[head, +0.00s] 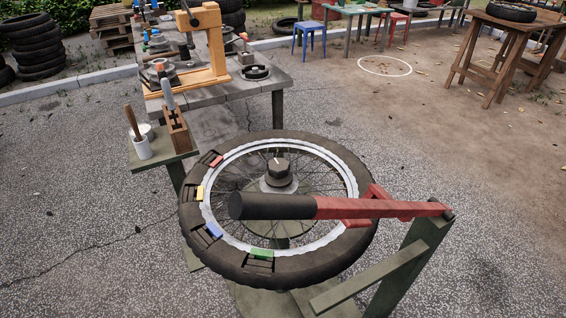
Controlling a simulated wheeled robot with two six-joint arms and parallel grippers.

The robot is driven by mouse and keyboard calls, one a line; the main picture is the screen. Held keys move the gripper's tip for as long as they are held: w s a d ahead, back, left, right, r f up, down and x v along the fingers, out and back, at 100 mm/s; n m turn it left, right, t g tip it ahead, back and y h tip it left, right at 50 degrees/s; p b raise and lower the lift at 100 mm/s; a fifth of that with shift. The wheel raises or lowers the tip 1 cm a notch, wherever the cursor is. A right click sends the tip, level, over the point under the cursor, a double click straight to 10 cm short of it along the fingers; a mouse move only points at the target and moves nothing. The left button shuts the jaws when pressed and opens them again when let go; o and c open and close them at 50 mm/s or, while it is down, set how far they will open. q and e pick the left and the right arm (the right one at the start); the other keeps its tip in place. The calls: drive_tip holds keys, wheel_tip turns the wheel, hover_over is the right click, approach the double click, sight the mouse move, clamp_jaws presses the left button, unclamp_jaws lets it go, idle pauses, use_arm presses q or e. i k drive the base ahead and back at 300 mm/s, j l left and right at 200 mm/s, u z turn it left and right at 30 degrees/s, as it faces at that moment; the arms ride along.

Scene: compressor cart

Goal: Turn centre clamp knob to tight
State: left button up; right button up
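The centre clamp knob (278,171) is a dark grey, faceted knob at the hub of a spoked wheel. A short pale mark shows on its top, pointing roughly toward the far side. The wheel lies flat with a black tyre (364,165) around a silver rim (338,153). Red, yellow, blue and green pieces sit along the left and near side of the rim. Neither of my grippers is in view, and nothing touches the knob.
A red lever (380,207) with a thick black handle (262,206) crosses over the near part of the wheel, close in front of the knob. It joins a green post (412,262) at right. A small side shelf (165,154) holds a white cup (142,147) and a wooden block. A workbench stands behind.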

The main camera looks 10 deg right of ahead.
sight(278, 175)
drive_tip(key=i+j+z, duration=0.15)
drive_tip(key=j+z, duration=0.25)
drive_tip(key=j, duration=0.15)
drive_tip(key=j+z, duration=0.45)
drive_tip(key=j, duration=0.15)
